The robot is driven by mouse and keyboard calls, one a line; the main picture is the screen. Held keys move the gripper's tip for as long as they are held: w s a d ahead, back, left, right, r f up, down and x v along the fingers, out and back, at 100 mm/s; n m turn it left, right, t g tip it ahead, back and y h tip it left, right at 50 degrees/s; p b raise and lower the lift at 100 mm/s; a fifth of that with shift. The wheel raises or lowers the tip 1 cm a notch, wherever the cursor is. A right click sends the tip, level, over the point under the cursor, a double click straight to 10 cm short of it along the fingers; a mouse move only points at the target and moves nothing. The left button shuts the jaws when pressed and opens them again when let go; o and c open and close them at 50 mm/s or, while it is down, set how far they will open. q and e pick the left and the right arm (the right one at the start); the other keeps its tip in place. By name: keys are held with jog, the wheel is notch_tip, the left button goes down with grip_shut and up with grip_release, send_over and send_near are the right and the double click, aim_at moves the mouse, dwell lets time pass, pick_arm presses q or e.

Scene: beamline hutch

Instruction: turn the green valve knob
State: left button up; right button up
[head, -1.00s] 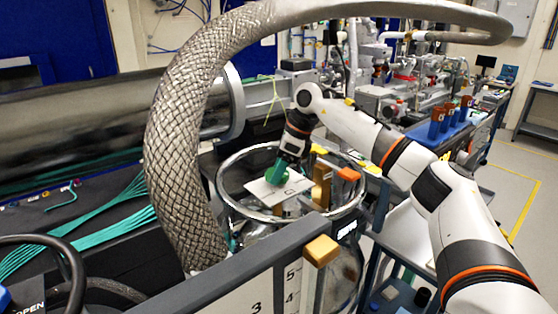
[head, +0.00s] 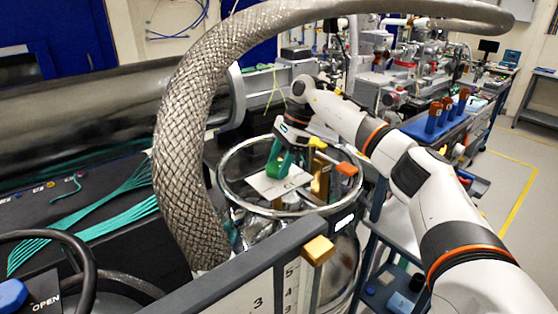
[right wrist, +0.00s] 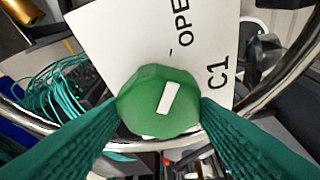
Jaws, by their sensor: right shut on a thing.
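The green valve knob (right wrist: 158,100) is faceted, with a white bar mark on its face. In the right wrist view it sits between the two green ribbed fingers of my right gripper (right wrist: 158,112), which touch it on both sides. The knob stands on a white plate (right wrist: 115,40) lettered "OPE", cut off by the frame, and "C1". In the head view my right gripper (head: 280,166) points down at the knob over the plate (head: 268,188). The knob is partly hidden there by the fingers. My left gripper is not in view.
A round metal rim (head: 228,200) encircles the plate. A thick braided hose (head: 180,150) arches close on the left and overhead. Orange and yellow blocks stand right of the plate. A grey panel with a yellow corner block (head: 319,250) is in front. A blue cart stands at right.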

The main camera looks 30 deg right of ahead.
jog(key=o, duration=1)
jog(key=shift+r, duration=0.1)
jog(key=shift+d+r, duration=0.2)
jog(key=shift+r, duration=0.05)
jog(key=b+v, duration=0.2)
jog(key=v, duration=0.9)
jog(key=shift+r, duration=0.15)
